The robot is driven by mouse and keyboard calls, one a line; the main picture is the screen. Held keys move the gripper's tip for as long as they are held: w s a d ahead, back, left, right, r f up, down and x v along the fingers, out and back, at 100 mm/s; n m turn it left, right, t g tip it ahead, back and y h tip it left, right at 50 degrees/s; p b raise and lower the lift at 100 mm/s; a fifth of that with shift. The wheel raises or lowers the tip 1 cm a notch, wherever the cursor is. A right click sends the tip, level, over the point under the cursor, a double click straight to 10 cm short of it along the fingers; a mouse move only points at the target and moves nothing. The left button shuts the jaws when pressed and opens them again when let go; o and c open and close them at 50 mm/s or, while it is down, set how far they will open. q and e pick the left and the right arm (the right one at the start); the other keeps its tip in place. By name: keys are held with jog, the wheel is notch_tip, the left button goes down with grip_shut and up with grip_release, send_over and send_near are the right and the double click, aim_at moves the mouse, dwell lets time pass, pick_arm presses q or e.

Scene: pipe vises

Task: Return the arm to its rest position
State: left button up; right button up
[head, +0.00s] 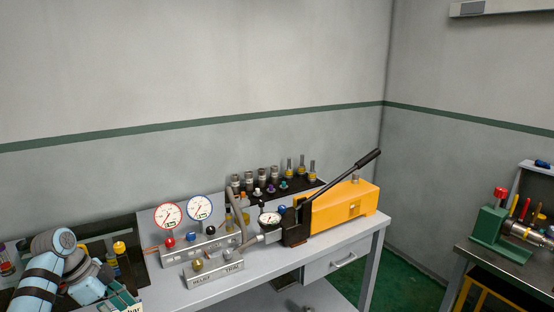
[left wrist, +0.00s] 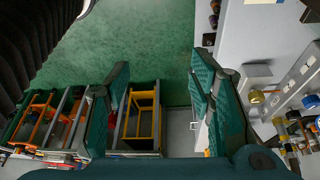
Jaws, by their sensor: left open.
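My left arm shows at the bottom left of the head view, with light blue and grey links folded low in front of the bench's left end. Part of a green gripper (head: 125,300) is at the lower edge there. In the left wrist view my left gripper (left wrist: 160,68) has its two green fingers wide apart, with nothing between them. Green floor (left wrist: 150,35) shows beyond the fingertips. My right gripper is in neither view.
A grey bench (head: 210,296) carries a yellow hand pump (head: 345,204) with a black lever, two dial gauges (head: 168,215), a relief-trap block (head: 214,273) and a fittings rack. A green vise (head: 490,226) stands on the right table. Orange- and yellow-framed items (left wrist: 143,115) show in the wrist view.

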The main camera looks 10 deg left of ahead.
pick_arm(q)
jog(key=s+d+f+n+y, duration=0.1)
jog(key=s+f+n, duration=0.25)
jog(key=f, duration=0.75)
jog(key=s+d+f+n+g+y, duration=0.15)
jog(key=s+f, duration=0.35)
jog(key=f, duration=0.6)
jog(key=s+d+f+n+t+y, duration=0.1)
jog(key=s+f+n, duration=0.25)
jog(key=f, duration=0.75)
jog(key=s+d+f+n, duration=0.1)
jog(key=s+d+f, duration=0.2)
jog(key=s, duration=0.7)
jog(key=s+d+f+n, duration=0.1)
jog(key=s+d+f, duration=0.3)
jog(key=s, duration=0.5)
jog(key=s+d+f+n+y, duration=0.1)
jog(key=s+d+f, duration=0.3)
jog(key=s, duration=0.6)
notch_tip(320, 180, down, 3)
jog(key=shift+s+d+r, duration=0.2)
jog(key=shift+s, duration=0.15)
